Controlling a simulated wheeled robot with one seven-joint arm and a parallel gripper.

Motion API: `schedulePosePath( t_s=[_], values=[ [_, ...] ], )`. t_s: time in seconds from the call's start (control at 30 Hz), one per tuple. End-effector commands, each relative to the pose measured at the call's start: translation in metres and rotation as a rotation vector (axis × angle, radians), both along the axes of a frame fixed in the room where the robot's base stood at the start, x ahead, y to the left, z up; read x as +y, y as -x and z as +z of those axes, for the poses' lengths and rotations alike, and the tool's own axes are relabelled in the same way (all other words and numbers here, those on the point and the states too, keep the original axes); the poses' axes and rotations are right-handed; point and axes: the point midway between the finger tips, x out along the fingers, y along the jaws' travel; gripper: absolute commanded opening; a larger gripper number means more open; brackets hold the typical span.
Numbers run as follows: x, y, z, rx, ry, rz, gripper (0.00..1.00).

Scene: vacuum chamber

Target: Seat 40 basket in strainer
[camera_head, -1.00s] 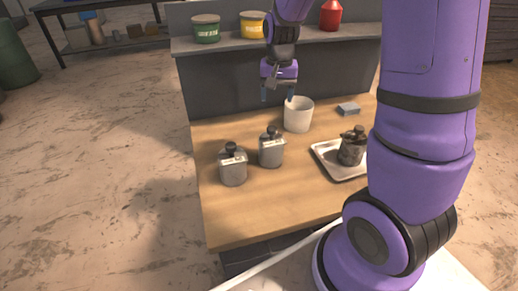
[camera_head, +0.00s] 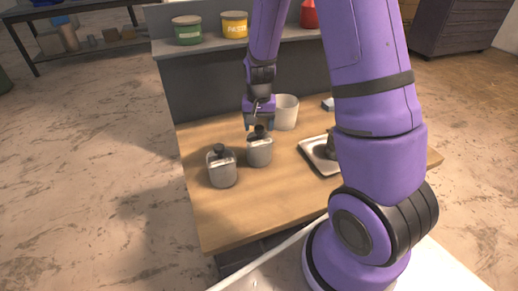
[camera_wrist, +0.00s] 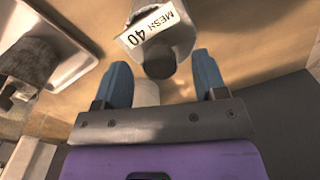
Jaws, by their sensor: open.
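The 40 basket (camera_wrist: 165,28) is a grey canister with a dark round knob and a white "MESH 40" label in the wrist view. In the head view it is the right one of two similar canisters (camera_head: 259,150). My gripper (camera_wrist: 160,62) is open above it, with its blue fingers on either side of the knob in the picture; I cannot tell how far above. A dark object, probably the strainer (camera_wrist: 30,60), stands on a metal tray (camera_wrist: 85,48). In the head view my arm partly hides it.
A second grey canister (camera_head: 221,170) stands left of the 40 basket. A pale cup (camera_head: 287,112) stands behind, close to my gripper. Green (camera_head: 187,31) and yellow (camera_head: 234,25) tins sit on the shelf. The table's front left is clear.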

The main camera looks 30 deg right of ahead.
Motion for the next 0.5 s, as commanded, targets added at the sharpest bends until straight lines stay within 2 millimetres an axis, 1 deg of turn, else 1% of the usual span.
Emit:
schedulePosePath(
  t_s=[0.03, 0.17, 0.43, 0.47, 0.5],
  values=[
    [-0.001, 0.0, -0.007, 0.002, 0.0, -0.001, 0.65],
    [-0.001, 0.0, -0.016, 0.001, -0.001, -0.001, 0.65],
    [-0.001, -0.001, -0.018, -0.001, 0.0, 0.0, 0.65],
    [-0.001, -0.001, -0.018, -0.001, 0.0, 0.0, 0.58],
    [-0.001, -0.001, -0.018, -0.001, 0.001, 0.0, 0.49]
  ],
)
